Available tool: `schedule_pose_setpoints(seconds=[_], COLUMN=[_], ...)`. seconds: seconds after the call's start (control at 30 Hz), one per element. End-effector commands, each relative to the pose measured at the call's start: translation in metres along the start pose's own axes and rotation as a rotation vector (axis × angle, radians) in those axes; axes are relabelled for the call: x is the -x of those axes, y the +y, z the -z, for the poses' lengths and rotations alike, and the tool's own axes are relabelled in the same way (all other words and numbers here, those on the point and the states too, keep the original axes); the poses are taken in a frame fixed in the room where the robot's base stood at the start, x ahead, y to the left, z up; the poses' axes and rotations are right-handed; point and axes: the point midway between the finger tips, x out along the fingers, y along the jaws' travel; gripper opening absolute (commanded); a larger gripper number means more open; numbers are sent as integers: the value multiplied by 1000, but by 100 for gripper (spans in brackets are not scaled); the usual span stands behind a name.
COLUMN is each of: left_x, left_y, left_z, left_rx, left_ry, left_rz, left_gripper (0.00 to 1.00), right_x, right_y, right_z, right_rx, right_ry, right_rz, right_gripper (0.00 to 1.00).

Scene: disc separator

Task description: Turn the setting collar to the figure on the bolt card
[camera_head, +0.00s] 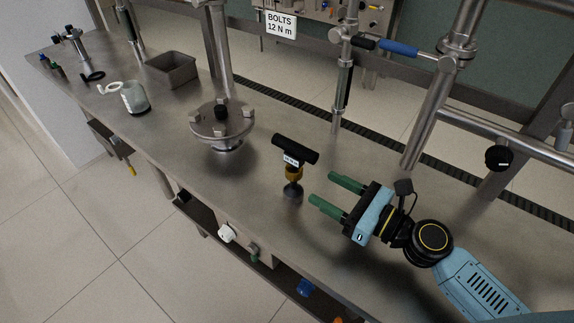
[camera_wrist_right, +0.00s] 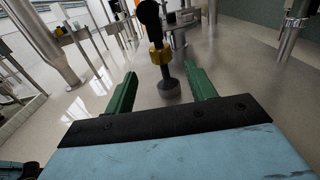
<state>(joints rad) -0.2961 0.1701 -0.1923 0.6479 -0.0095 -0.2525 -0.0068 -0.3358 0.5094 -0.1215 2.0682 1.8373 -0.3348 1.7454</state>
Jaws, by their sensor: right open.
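The bolt card (camera_head: 281,25) hangs at the top and reads "BOLTS 12 N m". A tool with a black cross handle (camera_head: 295,149) stands upright on the steel bench, with a small white label under the handle. Its brass-coloured setting collar (camera_head: 293,172) sits below the label, above a grey foot. My right gripper (camera_head: 322,189) is open and empty, to the right of the tool, with its green fingers pointing towards it. In the right wrist view the collar (camera_wrist_right: 160,54) shows ahead, beyond the fingertips and between them. The label's figure is too small to read. My left gripper is out of view.
A round steel lid with clamps (camera_head: 222,121) stands left of the tool. A steel tray (camera_head: 171,69) and a glass jar (camera_head: 134,98) are further left. Pipes and a blue-handled valve (camera_head: 398,48) rise behind. Bare bench lies around the tool; its front edge is close.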

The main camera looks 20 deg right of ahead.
Motion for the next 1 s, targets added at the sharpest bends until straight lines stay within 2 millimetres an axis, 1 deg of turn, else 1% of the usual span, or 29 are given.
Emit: schedule_pose_setpoints(seconds=[0.03,0.17,0.3,0.5,0.6,0.7,1.0], left_x=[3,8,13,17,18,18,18], left_y=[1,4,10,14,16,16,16], left_z=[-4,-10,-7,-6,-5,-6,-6], left_rx=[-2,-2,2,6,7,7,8], left_ry=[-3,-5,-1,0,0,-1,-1], left_rz=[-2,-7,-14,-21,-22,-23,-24], left_gripper=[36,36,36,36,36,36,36], right_x=[-10,-35,-62,-93,-103,-108,-110], right_y=[-1,0,0,0,0,0,0], right_z=[-4,-4,-4,-2,-1,-1,0], right_rx=[3,2,3,0,0,1,1], right_ry=[-3,-3,-3,-2,-1,0,0], right_rz=[-1,-1,-1,0,0,1,0], right_gripper=[55,55,55,55,55,55,55])
